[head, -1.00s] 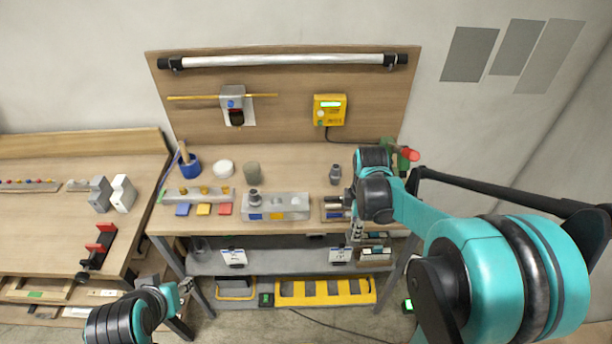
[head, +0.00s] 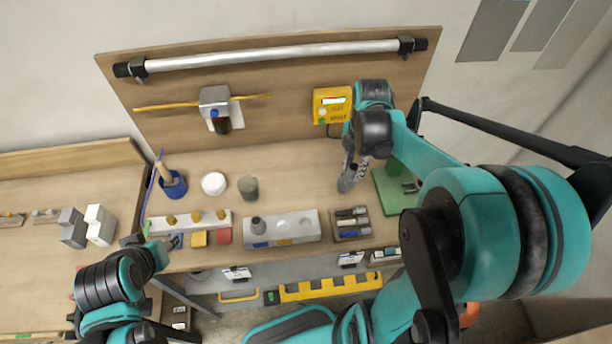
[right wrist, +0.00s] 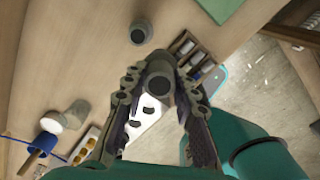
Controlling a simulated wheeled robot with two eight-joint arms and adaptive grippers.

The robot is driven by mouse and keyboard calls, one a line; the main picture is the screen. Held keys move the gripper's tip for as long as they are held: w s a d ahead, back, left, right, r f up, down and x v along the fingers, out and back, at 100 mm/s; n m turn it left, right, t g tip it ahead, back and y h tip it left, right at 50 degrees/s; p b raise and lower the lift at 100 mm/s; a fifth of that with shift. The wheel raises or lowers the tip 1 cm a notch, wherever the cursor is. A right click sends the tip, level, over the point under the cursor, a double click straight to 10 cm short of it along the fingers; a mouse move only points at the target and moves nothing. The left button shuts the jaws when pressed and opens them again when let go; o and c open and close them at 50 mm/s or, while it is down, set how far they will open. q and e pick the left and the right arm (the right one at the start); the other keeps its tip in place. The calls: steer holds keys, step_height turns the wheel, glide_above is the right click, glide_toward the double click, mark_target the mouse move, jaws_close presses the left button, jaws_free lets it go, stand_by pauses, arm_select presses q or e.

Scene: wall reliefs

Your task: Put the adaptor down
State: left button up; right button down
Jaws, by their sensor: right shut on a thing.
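My right gripper (head: 352,168) is over the bench, in front of the yellow meter. In the right wrist view its two fingers (right wrist: 158,85) close on a grey round adaptor (right wrist: 158,80) with a dark hole in its end. In the head view the fingers and what they hold overlap, so the gap to the bench is unclear. Another grey cylindrical piece (right wrist: 140,33) stands on the bench in the right wrist view.
A tool tray (head: 352,237) lies right of the block, and a green mat (head: 385,200) right of the gripper. A blue mug (head: 173,186), white cup (head: 214,183) and grey cup (head: 248,188) stand left. The bench (head: 300,175) between the grey cup and right gripper is bare.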

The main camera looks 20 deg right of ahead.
steer(key=shift+w+a+f+b, duration=0.55)
steer(key=shift+w+a+f, duration=0.75)
steer(key=shift+f, duration=0.5)
steer(key=shift+w+a+f+b, duration=0.6)
steer(key=shift+w+a+f, duration=0.55)
steer(key=shift+a+f, duration=0.55)
steer(key=shift+w+a+f+b, duration=0.55)
steer(key=shift+w+a+f, duration=0.7)
steer(key=shift+f, duration=0.65)
steer(key=shift+s, duration=0.1)
steer(key=shift+f, duration=0.1)
steer(key=c, duration=1.2)
jaws_free()
